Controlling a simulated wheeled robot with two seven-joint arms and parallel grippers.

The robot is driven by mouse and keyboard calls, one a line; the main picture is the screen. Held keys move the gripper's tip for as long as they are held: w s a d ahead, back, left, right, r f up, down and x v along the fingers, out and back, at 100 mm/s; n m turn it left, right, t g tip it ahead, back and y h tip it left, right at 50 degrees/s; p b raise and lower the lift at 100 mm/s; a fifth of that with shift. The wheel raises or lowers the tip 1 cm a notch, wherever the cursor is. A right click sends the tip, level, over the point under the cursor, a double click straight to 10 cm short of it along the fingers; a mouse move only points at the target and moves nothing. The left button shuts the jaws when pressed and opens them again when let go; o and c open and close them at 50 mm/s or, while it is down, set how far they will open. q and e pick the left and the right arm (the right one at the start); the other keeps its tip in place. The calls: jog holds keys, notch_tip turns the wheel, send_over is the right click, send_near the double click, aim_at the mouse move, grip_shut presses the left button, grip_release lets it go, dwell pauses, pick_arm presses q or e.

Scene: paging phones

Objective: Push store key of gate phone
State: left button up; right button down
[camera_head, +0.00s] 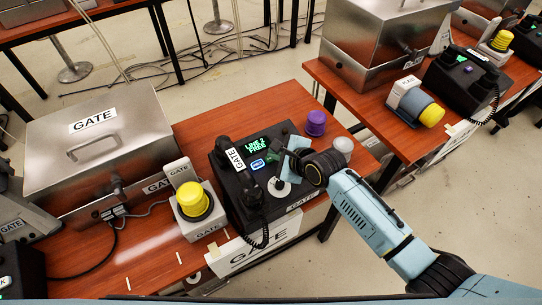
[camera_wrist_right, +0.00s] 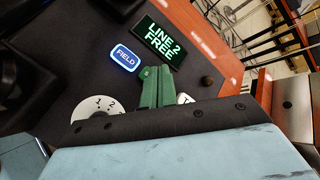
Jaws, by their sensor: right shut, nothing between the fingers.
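The gate phone (camera_head: 231,187) is a black console on the wooden table, with a handset (camera_head: 247,188) on its left side. Its green display (camera_wrist_right: 164,40) reads LINE 2 FREE. A lit blue FIELD key (camera_wrist_right: 125,57) and a white dial (camera_wrist_right: 98,107) marked 1 and 2 show in the wrist view. My right gripper (camera_head: 273,158) is over the console; its green fingers (camera_wrist_right: 156,86) are shut and empty, beside the FIELD key and below the display. A white key (camera_wrist_right: 185,99) is partly hidden by the fingers. I cannot read a store label. My left gripper is out of view.
A yellow button (camera_head: 193,199) on a grey base stands left of the phone. A purple knob (camera_head: 316,122) and a pale round knob (camera_head: 342,146) stand beyond it. A metal GATE case (camera_head: 98,150) stands at left. Another black phone (camera_head: 467,80) is on the right table.

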jog(key=shift+f, duration=0.15)
jog(key=shift+f, duration=0.3)
jog(key=shift+r, duration=0.1)
dwell(0.5)
jog(key=shift+r+p, duration=0.35)
jog(key=shift+p, duration=0.45)
notch_tip(320, 180, up, 6)
jog(key=p, duration=0.7)
jog(key=shift+s+d+p, duration=0.25)
jog(key=shift+s+p, duration=0.15)
jog(key=shift+s, duration=0.05)
